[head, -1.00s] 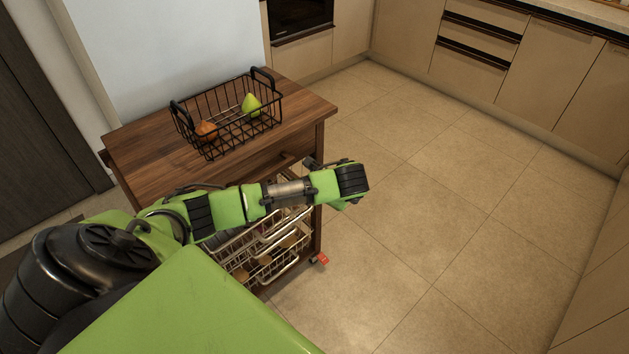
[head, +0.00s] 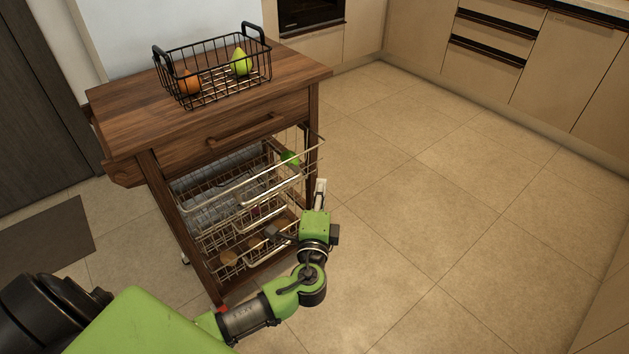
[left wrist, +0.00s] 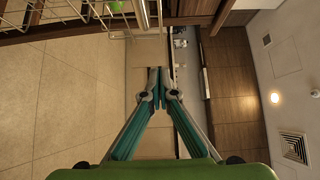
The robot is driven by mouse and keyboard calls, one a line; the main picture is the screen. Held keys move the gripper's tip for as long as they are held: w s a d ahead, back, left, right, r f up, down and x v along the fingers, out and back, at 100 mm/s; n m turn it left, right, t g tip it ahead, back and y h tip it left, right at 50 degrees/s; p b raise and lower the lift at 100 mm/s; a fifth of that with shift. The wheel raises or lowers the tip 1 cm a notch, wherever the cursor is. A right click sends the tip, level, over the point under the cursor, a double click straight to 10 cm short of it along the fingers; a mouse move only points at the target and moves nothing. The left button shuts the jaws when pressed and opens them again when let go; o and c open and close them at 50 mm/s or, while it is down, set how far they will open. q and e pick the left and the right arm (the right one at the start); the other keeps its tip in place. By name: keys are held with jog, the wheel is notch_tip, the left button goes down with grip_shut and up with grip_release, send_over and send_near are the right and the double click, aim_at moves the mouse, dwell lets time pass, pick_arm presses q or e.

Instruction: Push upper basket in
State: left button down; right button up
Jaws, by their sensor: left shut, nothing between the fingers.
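The upper wire basket (head: 243,195) sits in the wooden cart under its drawer, and its front juts out past the cart's front. Grey rolled items and a green thing lie in it. It also shows at the top left of the left wrist view (left wrist: 75,12). My left gripper (head: 320,187) is just right of the basket's front right corner, apart from it as far as I can tell. In the left wrist view its two fingers (left wrist: 158,75) meet at the tips with nothing between them. My right gripper is not in view.
A lower wire basket (head: 245,250) with several brown items also juts out. On the cart top (head: 125,115) stands a black wire basket (head: 215,82) with an orange fruit and a green pear. The floor (head: 430,200) to the right is clear.

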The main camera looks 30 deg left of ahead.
pick_arm(q)
send_near(314, 149)
jog(key=w+d, duration=0.2)
jog(key=w, duration=0.3)
jog(key=a, duration=0.3)
jog(key=shift+w+r, duration=0.1)
jog(key=shift+w, duration=0.1)
jog(key=shift+w+a, duration=0.2)
jog(key=shift+a, duration=0.3)
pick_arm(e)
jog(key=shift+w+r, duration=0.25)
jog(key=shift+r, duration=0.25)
pick_arm(q)
jog(key=shift+w+a+b, duration=0.15)
jog(key=shift+a+b, duration=0.15)
jog(key=shift+b, duration=0.05)
jog(key=w+a+b, duration=0.1)
jog(key=a, duration=0.1)
jog(key=w+a+b, duration=0.1)
jog(key=a, duration=0.2)
jog(key=w+a+b, duration=0.1)
jog(key=a, duration=0.1)
jog(key=shift+a, duration=0.35)
jog(key=shift+w+a+r, duration=0.1)
jog(key=shift+a, duration=0.15)
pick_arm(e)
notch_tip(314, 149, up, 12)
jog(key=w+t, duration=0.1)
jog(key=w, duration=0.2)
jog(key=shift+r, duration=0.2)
